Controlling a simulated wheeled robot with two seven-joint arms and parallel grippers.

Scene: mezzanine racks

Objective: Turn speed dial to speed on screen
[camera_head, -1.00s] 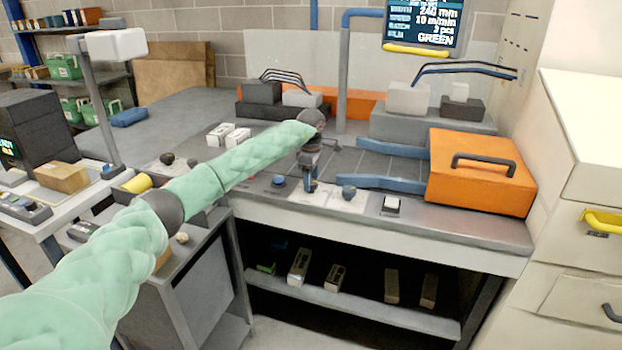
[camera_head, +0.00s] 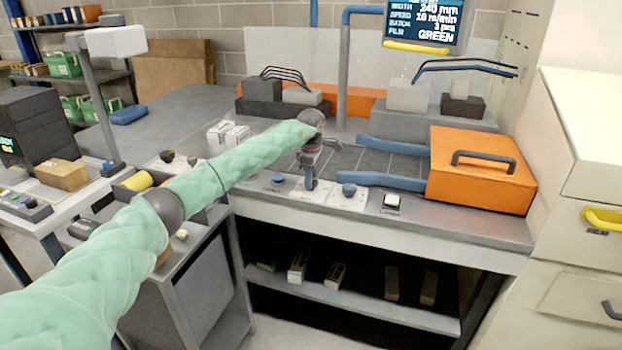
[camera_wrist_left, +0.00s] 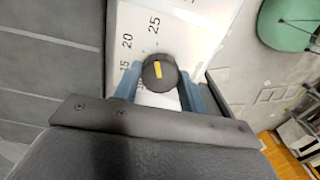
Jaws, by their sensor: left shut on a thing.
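The screen (camera_head: 422,22) at the top of the head view shows a speed line that seems to read 10 m/min; the digits are slightly blurred. My left gripper (camera_head: 310,184) points down at the machine's front panel. In the left wrist view its two blue fingers (camera_wrist_left: 159,88) are shut on the speed dial (camera_wrist_left: 160,82), a black round knob with a yellow mark. The mark points roughly toward the printed 25; 15 and 20 also show on the white scale plate (camera_wrist_left: 180,32). In the head view the gripper mostly hides this dial. My right gripper is not in view.
A white switch (camera_head: 391,201) and an orange box with a handle (camera_head: 480,172) stand farther right. A yellow cylinder (camera_head: 137,181) lies left, by my arm.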

